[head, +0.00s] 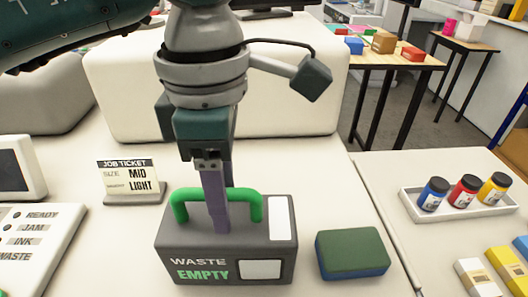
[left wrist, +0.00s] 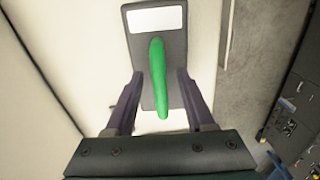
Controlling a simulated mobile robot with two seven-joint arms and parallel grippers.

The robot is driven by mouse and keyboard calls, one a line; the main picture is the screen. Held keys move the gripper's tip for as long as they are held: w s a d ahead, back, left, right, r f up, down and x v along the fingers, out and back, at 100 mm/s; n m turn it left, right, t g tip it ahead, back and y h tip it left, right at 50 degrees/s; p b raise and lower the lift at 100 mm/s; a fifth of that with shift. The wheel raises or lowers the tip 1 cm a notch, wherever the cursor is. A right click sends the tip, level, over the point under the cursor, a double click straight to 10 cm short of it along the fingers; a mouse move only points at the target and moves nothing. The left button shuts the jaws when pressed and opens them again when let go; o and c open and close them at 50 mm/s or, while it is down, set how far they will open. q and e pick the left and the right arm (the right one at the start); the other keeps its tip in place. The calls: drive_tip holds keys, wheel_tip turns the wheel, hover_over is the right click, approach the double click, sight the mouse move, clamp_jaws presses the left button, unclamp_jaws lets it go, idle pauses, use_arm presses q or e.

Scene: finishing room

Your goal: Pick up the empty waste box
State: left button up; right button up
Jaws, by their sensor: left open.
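The waste box (head: 225,250) is a dark grey box marked "WASTE EMPTY", with a green arched handle (head: 257,208) on top. It stands upright on the pale worktop. My left gripper (head: 218,228) points down over it, and the near finger crosses in front of the handle's middle. In the left wrist view, the open fingers of my left gripper (left wrist: 160,75) lie on either side of the green handle (left wrist: 158,80), with a gap on each side. The box (left wrist: 172,45) shows below them. My right gripper is not in view.
A green and blue sponge-like block (head: 352,252) lies just right of the box. A job ticket stand (head: 130,182) reading "MID LIGHT" and a status panel (head: 35,245) are at left. A tray (head: 465,212) of ink bottles is at right. A large pale machine (head: 300,100) stands behind.

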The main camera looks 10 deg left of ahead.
use_arm(q)
drive_tip(key=shift+f, duration=0.25)
clamp_jaws()
idle(1.3)
